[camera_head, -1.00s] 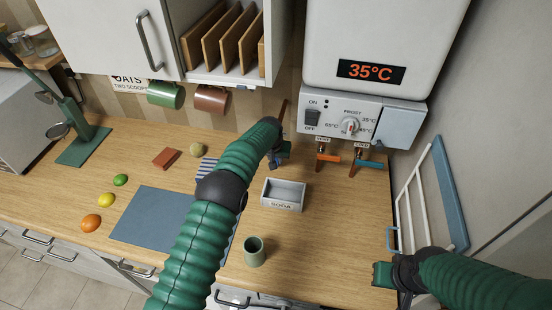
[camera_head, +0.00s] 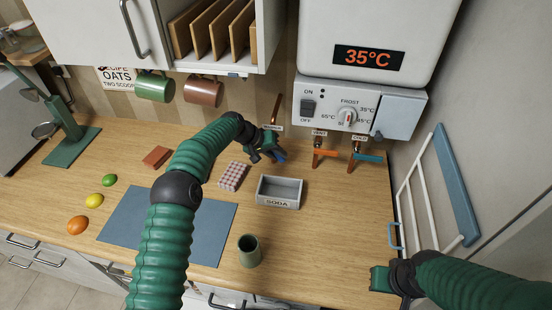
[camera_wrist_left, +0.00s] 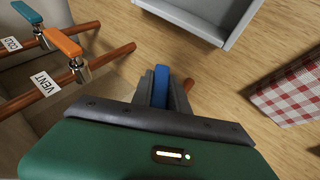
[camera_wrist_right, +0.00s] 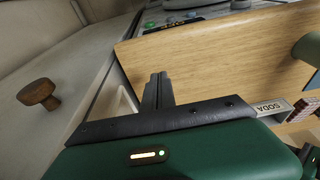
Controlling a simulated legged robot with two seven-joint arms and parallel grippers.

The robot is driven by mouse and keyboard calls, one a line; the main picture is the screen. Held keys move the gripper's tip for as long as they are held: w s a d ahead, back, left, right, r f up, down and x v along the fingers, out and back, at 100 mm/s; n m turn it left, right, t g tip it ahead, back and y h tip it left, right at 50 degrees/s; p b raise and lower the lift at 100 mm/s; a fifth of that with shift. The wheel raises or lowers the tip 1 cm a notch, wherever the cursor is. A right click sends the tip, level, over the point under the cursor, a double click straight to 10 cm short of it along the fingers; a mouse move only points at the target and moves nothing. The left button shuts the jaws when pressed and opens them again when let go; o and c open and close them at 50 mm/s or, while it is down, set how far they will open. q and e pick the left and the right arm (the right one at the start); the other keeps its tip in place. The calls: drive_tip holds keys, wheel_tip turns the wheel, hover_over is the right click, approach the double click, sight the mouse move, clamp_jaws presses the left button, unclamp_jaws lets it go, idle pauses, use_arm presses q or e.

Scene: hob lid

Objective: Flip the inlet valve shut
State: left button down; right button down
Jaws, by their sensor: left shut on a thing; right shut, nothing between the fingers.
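My left gripper (camera_head: 272,155) is at the back of the counter, beside a copper pipe (camera_head: 275,108) with a small white label that I cannot read surely. In the left wrist view its fingers are shut on a blue lever (camera_wrist_left: 160,86), with a copper pipe end (camera_wrist_left: 188,85) just behind. The lever also shows in the head view (camera_head: 281,156); its valve body is hidden by the gripper. An orange VENT lever (camera_head: 325,152) and a teal COLD lever (camera_head: 370,157) sit to the right. My right gripper (camera_wrist_right: 158,92) is shut and empty, low at the right.
A grey SODA box (camera_head: 279,203) stands in front of the left gripper. A checked cloth item (camera_head: 232,176) lies left of it, and a green cup (camera_head: 249,251) nearer. The heater (camera_head: 350,112) hangs above. A white-and-blue rack (camera_head: 455,190) is at the right wall.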

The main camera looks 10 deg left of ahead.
use_arm(q)
drive_tip(key=shift+w+r+h, duration=0.15)
drive_tip(key=shift+r+h, duration=0.15)
drive_tip(key=shift+h, duration=0.1)
drive_tip(key=c, duration=1.6)
unclamp_jaws()
drive_tip(key=o, duration=0.3)
drive_tip(key=shift+b, duration=0.3)
drive_tip(key=shift+f, duration=0.1)
